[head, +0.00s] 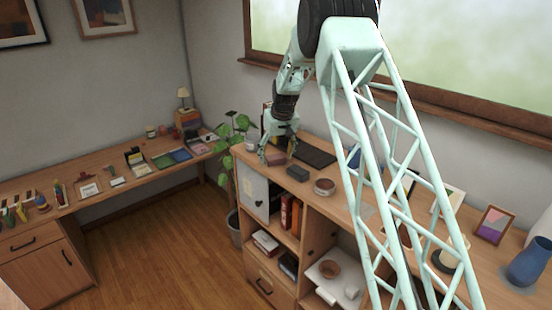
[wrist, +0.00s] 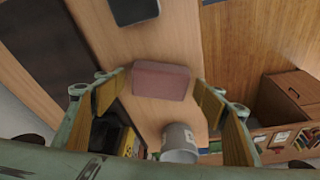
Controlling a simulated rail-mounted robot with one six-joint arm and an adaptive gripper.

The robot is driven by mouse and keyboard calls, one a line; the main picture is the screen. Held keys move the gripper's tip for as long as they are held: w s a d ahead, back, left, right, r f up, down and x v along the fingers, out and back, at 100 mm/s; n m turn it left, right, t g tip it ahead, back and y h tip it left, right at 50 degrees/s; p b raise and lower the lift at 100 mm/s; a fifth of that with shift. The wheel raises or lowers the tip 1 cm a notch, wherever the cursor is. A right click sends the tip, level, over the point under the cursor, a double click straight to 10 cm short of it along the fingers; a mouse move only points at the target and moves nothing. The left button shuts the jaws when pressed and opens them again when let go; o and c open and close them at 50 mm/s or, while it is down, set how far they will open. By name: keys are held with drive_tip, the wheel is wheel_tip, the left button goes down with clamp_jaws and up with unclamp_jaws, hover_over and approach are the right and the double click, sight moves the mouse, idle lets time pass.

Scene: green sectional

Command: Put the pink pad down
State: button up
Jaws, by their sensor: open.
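The pink pad (wrist: 161,81) is a small dusty-pink block. In the wrist view it lies on the wooden top of the shelf unit, between and just beyond my open fingertips, with a gap on each side. In the head view the pad (head: 276,158) shows beneath my gripper (head: 278,152), near the left end of the shelf top, partly covered by the fingers. My gripper also shows in the wrist view (wrist: 164,88), open with its two fingers spread apart and nothing between the pads held.
A black keyboard-like slab (head: 314,155) lies behind. A grey cup (wrist: 179,143) stands close by in the wrist view. Bare wood (wrist: 170,45) surrounds the pad.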

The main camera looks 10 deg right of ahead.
drive_tip(key=b+v, duration=0.1)
drive_tip(key=v, duration=1)
drive_tip(key=shift+r+b, duration=0.2)
drive_tip(key=shift+b, duration=0.15)
drive_tip(key=shift+s, duration=0.1)
idle(0.4)
